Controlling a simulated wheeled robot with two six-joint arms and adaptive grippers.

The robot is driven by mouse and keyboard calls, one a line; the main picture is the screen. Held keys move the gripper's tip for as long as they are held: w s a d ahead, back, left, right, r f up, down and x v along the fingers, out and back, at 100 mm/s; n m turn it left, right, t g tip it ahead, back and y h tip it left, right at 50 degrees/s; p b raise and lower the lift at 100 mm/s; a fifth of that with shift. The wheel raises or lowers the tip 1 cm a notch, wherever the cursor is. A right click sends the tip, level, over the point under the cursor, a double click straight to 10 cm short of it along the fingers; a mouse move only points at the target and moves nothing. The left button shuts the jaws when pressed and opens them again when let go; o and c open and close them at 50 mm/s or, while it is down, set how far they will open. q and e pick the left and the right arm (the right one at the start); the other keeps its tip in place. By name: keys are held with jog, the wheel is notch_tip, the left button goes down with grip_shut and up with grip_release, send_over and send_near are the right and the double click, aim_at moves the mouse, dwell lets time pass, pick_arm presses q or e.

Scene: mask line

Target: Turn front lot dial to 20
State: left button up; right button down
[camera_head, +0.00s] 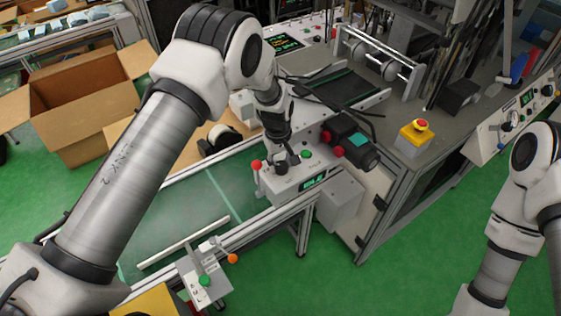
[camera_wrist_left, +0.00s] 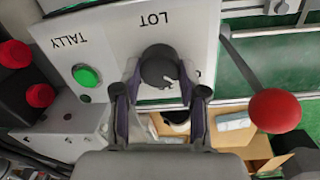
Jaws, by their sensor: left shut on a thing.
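The front lot dial is a dark round knob (camera_wrist_left: 158,66) under the upside-down word LOT on a pale panel in the left wrist view. A small white mark shows on its near side. My left gripper (camera_wrist_left: 164,88) has a finger on each side of the dial and is shut on it. In the head view my left gripper (camera_head: 282,160) points down at the control box (camera_head: 283,187), and the dial is mostly hidden there. The box's small green display (camera_head: 314,182) is too small to read. My right arm shows at the right, but its gripper is out of frame.
A green TALLY button (camera_wrist_left: 86,75) sits beside the dial. A red ball knob on a rod (camera_wrist_left: 275,110) stands on the other side, close to the gripper. A dark device with red knobs (camera_head: 348,139) is just behind the box. A yellow emergency-stop box (camera_head: 413,143) stands farther right.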

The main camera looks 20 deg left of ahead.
pick_arm(q)
jog(key=shift+f, duration=0.15)
jog(key=m+b, duration=0.1)
jog(key=m, duration=0.3)
jog(key=shift+m, duration=0.3)
jog(key=m+b, duration=0.1)
jog(key=m, duration=0.4)
jog(key=shift+d+g, duration=0.1)
jog(key=shift+g, duration=0.2)
jog(key=m, duration=0.5)
jog(key=shift+d, duration=0.1)
jog(key=m, duration=0.5)
jog(key=shift+s, duration=0.1)
jog(key=o, duration=1.1)
jog(key=shift+d, duration=0.1)
jog(key=shift+o, duration=0.2)
jog(key=shift+w, duration=0.2)
